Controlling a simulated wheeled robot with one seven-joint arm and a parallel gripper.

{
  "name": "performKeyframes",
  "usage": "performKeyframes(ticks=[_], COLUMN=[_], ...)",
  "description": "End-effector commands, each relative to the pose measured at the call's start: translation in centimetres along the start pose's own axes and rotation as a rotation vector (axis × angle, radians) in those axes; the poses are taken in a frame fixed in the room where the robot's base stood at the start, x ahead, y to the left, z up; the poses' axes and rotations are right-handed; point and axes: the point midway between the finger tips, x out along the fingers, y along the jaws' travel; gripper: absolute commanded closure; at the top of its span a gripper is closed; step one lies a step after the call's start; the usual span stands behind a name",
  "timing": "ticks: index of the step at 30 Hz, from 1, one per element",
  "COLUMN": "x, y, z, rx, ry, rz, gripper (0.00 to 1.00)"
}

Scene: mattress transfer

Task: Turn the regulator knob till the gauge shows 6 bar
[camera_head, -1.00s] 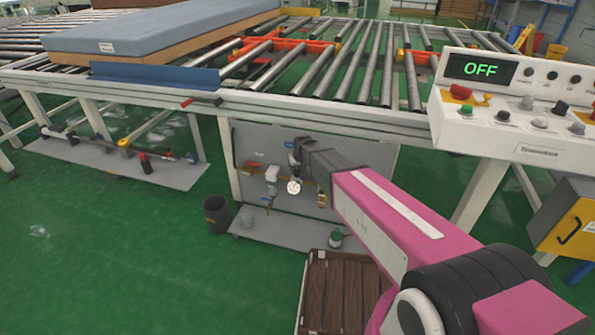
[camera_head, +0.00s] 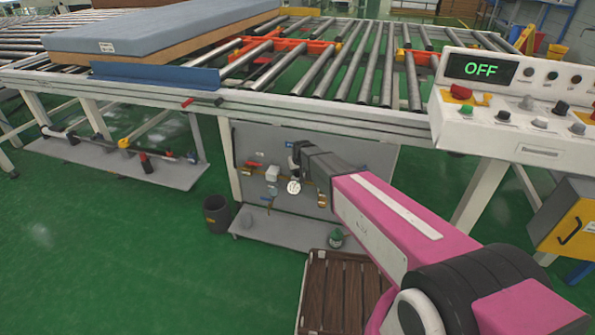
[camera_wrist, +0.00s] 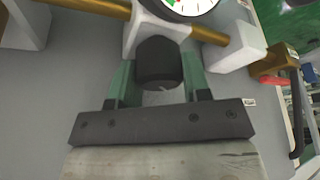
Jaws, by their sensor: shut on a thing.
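The regulator knob (camera_wrist: 158,62) is a dark, round knob on a pale regulator body (camera_wrist: 165,20) in the wrist view. My gripper (camera_wrist: 157,75) is shut on it, with a green finger on each side. In the head view my gripper (camera_head: 296,158) is small at the grey panel under the conveyor and hides the knob there. The gauge (camera_wrist: 192,5) has a white face with a green mark and is cut off by the top edge. The gauge (camera_head: 293,187) is too small to read in the head view.
A brass pipe (camera_wrist: 208,36) runs through the regulator, with white blocks beside it. A red-handled valve (camera_head: 253,164) is on the grey panel (camera_head: 355,150). A dark bin (camera_head: 216,214) and a wooden pallet (camera_head: 338,290) stand on the floor. The control box display (camera_head: 480,69) reads OFF.

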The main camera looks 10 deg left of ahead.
Motion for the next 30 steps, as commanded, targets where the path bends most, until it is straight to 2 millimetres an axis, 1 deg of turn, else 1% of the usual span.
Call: performKeyframes(ticks=[12, 23, 24, 26, 30], x=[-0.02, -0.04, -0.04, -0.04, -0.03], y=[0.01, 0.02, 0.02, 0.02, 0.02], z=[-0.01, -0.01, -0.01, -0.01, -0.01], rx=[0.21, 0.227, 0.227, 0.227, 0.226], ry=[0.0, 0.001, 0.001, 0.001, 0.001], rz=[0.086, 0.093, 0.093, 0.093, 0.093], gripper=[0.8, 0.8, 0.49, 0.3, 0.3])
